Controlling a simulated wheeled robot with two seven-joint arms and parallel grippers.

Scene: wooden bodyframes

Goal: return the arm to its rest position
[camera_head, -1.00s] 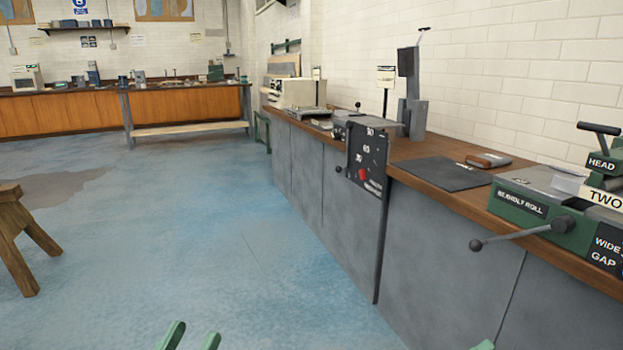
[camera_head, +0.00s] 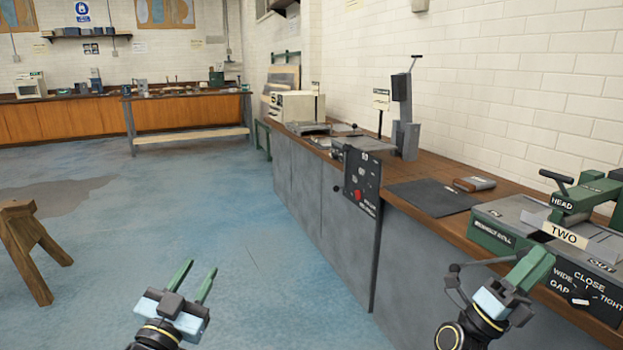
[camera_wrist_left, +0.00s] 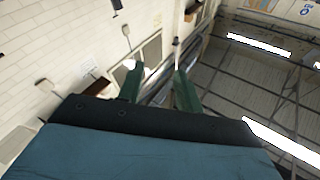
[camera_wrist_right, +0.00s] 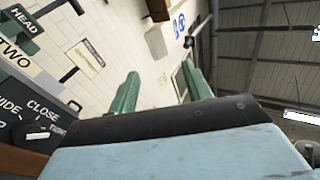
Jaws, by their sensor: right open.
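My left gripper (camera_head: 196,282) is raised over the blue floor at the bottom of the head view, its two green fingers apart and pointing up. In the left wrist view the fingers (camera_wrist_left: 158,88) are also apart, with nothing between them. My right gripper (camera_head: 538,262) is at the lower right of the head view, in front of the bench edge near the green and grey machine. In the right wrist view its green fingers (camera_wrist_right: 160,88) are spread with nothing between them. I cannot tell from the head view how far it is from the machine.
The green and grey machine (camera_head: 492,233) with a long lever handle stands on the wooden bench (camera_head: 440,228) at right. A dark control panel (camera_head: 362,182) is on the bench front. The blue floor (camera_head: 240,235) between is clear.

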